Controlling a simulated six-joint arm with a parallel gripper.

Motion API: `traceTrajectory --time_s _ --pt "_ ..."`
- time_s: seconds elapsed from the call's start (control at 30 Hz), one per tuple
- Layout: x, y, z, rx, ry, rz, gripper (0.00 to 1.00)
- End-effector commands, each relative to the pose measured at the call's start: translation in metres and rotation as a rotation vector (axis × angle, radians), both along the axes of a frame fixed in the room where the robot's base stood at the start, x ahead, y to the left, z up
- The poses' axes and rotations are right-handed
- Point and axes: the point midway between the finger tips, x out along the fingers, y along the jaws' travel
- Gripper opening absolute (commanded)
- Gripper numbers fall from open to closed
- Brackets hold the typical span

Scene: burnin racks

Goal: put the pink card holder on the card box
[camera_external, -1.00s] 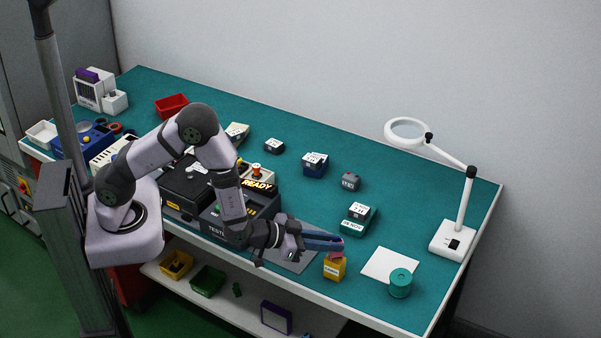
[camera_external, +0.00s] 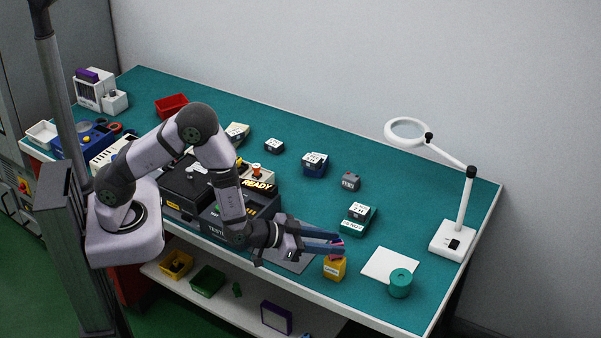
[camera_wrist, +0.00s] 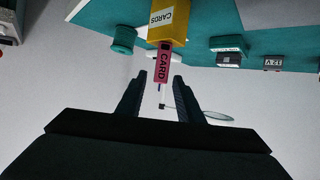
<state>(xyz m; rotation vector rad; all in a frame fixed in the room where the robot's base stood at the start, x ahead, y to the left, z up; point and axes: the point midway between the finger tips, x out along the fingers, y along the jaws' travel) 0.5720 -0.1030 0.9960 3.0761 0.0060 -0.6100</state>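The yellow card box (camera_external: 334,268) stands near the front edge of the teal table; it also shows at the top of the wrist view with a CARDS label (camera_wrist: 168,22). The pink card holder (camera_wrist: 162,66), labelled CARD, is upright at the box's top and appears to rest on it. My gripper (camera_wrist: 159,82) is open, its dark fingers spread to both sides of the pink holder, with a gap visible on each side. In the external view, the blue-looking fingers (camera_external: 340,243) partly hide the holder.
A white sheet (camera_external: 385,264) and a teal spool (camera_external: 400,283) lie right of the box. A green block with a white top (camera_external: 357,216) stands behind it. A magnifier lamp (camera_external: 453,238) stands at the far right. The black tester (camera_external: 215,220) is left of my gripper.

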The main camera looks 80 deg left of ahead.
Motion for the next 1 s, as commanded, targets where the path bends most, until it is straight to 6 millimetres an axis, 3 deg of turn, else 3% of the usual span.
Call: traceTrajectory --time_s 0.63,1.0 --pt "-0.082 -0.001 0.038 0.003 0.005 -0.003 0.33" --pt "-0.100 -0.001 0.044 0.001 0.005 0.002 0.33"
